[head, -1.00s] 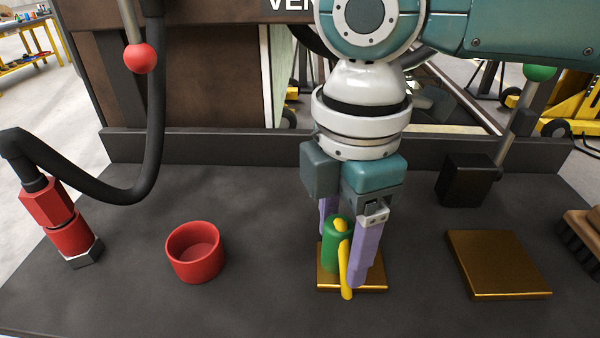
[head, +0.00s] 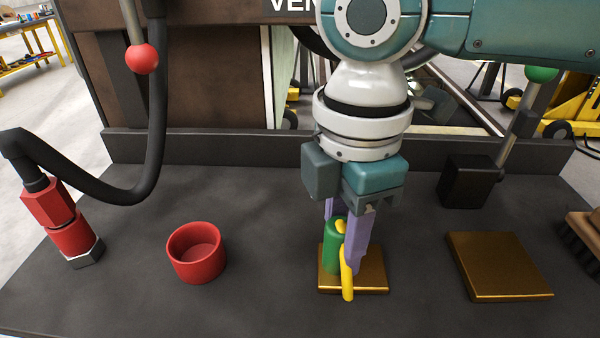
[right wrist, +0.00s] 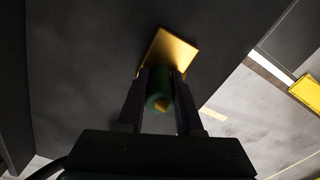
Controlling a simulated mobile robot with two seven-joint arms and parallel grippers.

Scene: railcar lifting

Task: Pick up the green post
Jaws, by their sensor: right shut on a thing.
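The green post (head: 331,249) stands upright with a yellow handle (head: 347,275) on its top and side. It is at a brass plate (head: 372,277) on the dark bench; I cannot tell whether it touches the plate. My right gripper (head: 346,258) comes down from above, its purple fingers shut on the green post from both sides. The right wrist view shows the post (right wrist: 158,103) between the two dark fingers, with the brass plate (right wrist: 170,52) beyond. The fingers hide part of the post. My left gripper is not in view.
A red cup (head: 196,252) stands to the left, and a red hose fitting (head: 66,232) farther left. A second brass plate (head: 498,265), a black block (head: 468,181) and a brush (head: 585,238) are to the right. Bare bench lies between cup and post.

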